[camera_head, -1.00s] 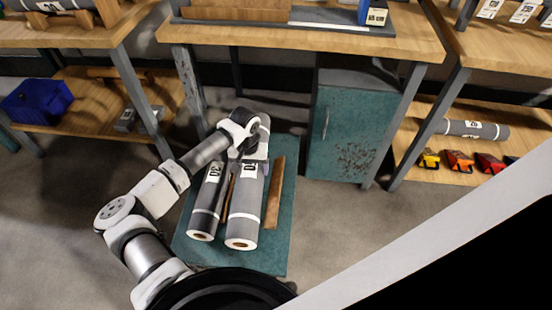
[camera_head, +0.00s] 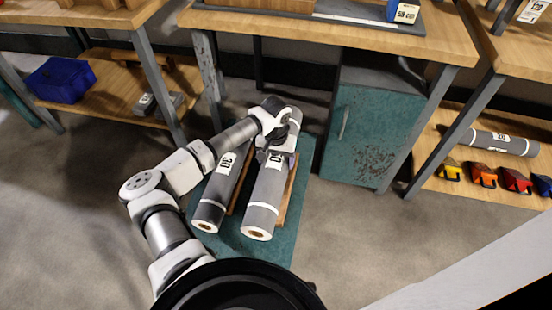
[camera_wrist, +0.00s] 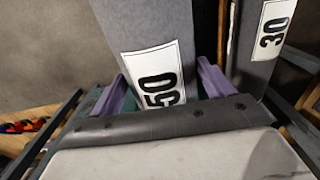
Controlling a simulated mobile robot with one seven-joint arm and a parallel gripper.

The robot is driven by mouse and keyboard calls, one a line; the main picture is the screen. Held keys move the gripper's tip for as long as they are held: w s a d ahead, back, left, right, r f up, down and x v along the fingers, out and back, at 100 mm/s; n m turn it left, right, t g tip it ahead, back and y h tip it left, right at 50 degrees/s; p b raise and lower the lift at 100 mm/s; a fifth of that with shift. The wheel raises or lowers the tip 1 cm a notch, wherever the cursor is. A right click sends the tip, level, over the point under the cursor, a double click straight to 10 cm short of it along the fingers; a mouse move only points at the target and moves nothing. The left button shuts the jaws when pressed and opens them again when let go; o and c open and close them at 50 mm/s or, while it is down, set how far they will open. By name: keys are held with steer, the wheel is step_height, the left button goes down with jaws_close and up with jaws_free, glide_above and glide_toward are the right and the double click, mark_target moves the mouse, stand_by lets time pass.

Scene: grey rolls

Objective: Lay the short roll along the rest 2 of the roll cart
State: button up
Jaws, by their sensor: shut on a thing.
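Two grey rolls with white bands lie side by side at the teal roll cart (camera_head: 272,247). The left roll (camera_head: 208,205) is labelled 30; the right roll (camera_head: 266,200) is labelled 50. My gripper (camera_head: 276,150) is shut on the roll labelled 50, near its far part. In the wrist view, the purple fingers of my gripper (camera_wrist: 165,82) stand on both sides of this roll (camera_wrist: 140,25); the roll labelled 30 (camera_wrist: 262,45) is beside it. Brown wooden strips (camera_head: 289,195) show beside the rolls, partly covered. I cannot tell whether the held roll touches the cart.
Workbenches (camera_head: 340,35) stand behind the cart, with a teal cabinet (camera_head: 368,140) at the right. Another grey roll (camera_head: 500,142) lies on the right shelf near several coloured bins (camera_head: 480,174). A blue bin (camera_head: 60,80) is on the left shelf.

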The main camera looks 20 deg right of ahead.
steer(key=shift+f+b, duration=3.3)
steer(key=shift+f, duration=0.95)
steer(key=o, duration=1.3)
steer(key=shift+o, duration=0.2)
step_height(320, 180, up, 13)
steer(key=shift+r+p, duration=0.1)
steer(key=shift+p, duration=0.7)
steer(key=shift+r, duration=0.35)
